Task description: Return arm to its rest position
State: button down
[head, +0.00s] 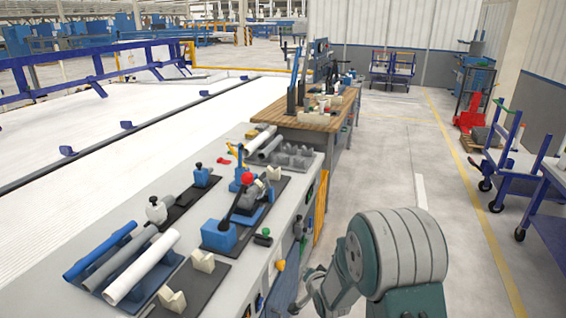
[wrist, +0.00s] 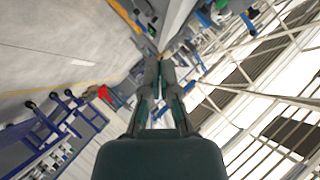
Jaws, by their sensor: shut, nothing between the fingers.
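My arm (head: 395,255) is folded at the lower right in the head view, off the right side of the workbench. My gripper (head: 308,288) points left beside the bench's side, apart from the pipes. In the wrist view my gripper (wrist: 160,62) has its two fingers together, shut with nothing between them. A blue pipe (head: 100,250), a grey pipe (head: 120,258) and a white pipe (head: 142,266) lie side by side on a holder at the bench's near left.
The grey workbench (head: 265,225) carries a fixture with a red knob (head: 247,179) and cream V-blocks (head: 172,300). Another white pipe (head: 260,139) lies farther back. A wooden-topped bench (head: 310,118) stands behind. Blue carts (head: 500,160) stand right; the floor aisle (head: 400,150) between is clear.

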jog(key=s+d+r+n+g+h, duration=0.1)
jog(key=s+d+r+n+g, duration=0.15)
jog(key=s+r, duration=0.5)
jog(key=s+d+r+n+g+h, duration=0.1)
jog(key=s+d+r, duration=0.3)
jog(key=r, duration=0.6)
jog(key=s+d+r+n+g, duration=0.1)
jog(key=s+r, duration=0.2)
jog(key=s, duration=0.8)
jog(key=s+r+n+g, duration=0.2)
jog(key=s, duration=1)
jog(key=shift+s+d+r+h, duration=0.25)
jog(key=shift+d+r+h, duration=0.1)
jog(key=shift+r+h, duration=0.05)
